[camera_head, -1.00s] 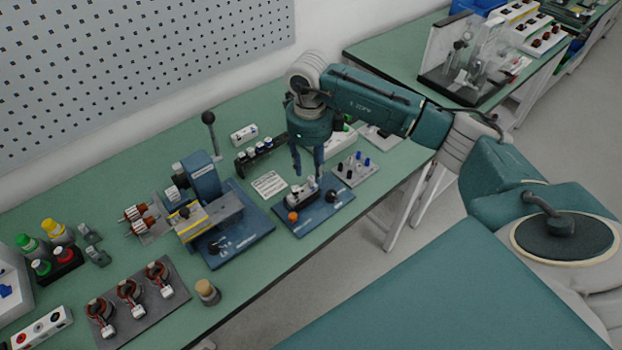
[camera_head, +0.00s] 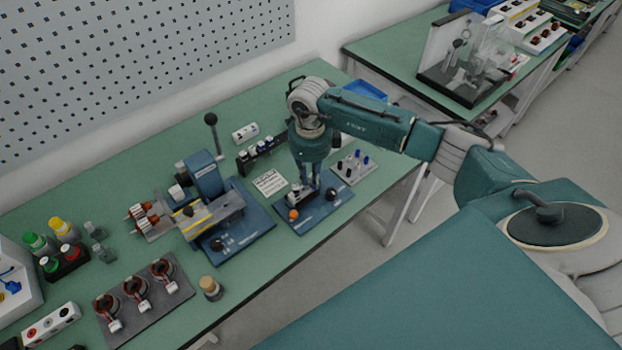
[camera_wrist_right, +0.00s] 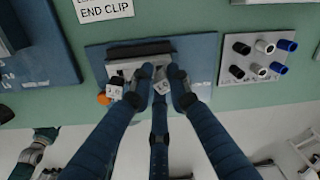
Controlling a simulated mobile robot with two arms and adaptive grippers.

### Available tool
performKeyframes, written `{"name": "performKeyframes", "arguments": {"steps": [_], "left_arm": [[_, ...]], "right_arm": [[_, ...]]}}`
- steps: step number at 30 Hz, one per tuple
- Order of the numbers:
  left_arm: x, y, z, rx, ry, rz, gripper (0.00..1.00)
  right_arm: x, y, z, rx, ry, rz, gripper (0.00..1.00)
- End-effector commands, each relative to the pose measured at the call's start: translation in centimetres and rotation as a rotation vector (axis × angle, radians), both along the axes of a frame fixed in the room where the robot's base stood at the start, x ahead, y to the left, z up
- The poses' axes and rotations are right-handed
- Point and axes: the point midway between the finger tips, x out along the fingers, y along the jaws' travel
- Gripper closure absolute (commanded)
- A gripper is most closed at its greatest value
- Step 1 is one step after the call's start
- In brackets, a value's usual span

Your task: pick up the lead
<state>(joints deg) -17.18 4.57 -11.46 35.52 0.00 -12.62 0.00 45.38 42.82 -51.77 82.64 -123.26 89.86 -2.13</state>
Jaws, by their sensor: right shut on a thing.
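My right gripper (camera_head: 306,187) reaches straight down over a small blue fixture (camera_head: 330,205) on the bench. In the right wrist view its fingers (camera_wrist_right: 161,80) are closed around a small pale piece (camera_wrist_right: 161,88), which appears to be the lead. The fingers hide most of it, and I cannot tell whether it is clear of the fixture. A dark block and another small white labelled piece (camera_wrist_right: 114,92) are on the same fixture (camera_wrist_right: 205,55).
A grey plate with several black, white and blue posts (camera_head: 355,167) stands to the right. A larger blue clamp machine (camera_head: 252,232) is to the left. An END CLIP card (camera_head: 269,183) lies behind. Three copper-wound stators on a dark plate (camera_head: 180,283) are at front left.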

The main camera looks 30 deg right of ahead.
Motion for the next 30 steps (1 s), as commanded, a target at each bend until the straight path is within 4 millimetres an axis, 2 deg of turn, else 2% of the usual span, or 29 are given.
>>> {"name": "performKeyframes", "arguments": {"steps": [8,14,20,27,30], "left_arm": [[0.0,0.0,-0.3,0.000,0.000,0.000,0.75],[0.0,0.0,-1.2,0.000,0.000,0.000,0.75],[0.0,0.0,-2.7,0.000,0.000,0.000,0.75],[0.0,0.0,-4.3,0.000,0.000,0.000,0.75],[0.0,0.0,-4.7,0.000,0.000,0.000,0.75]], "right_arm": [[0.1,-0.1,0.7,-0.001,-0.002,-0.001,0.98],[0.2,-0.1,3.3,-0.001,-0.006,0.001,0.98],[0.3,0.0,8.2,0.000,-0.009,0.001,0.98],[0.2,0.0,14.9,0.000,-0.007,0.000,0.98],[0.1,0.0,17.0,0.001,-0.005,0.000,0.98]]}}
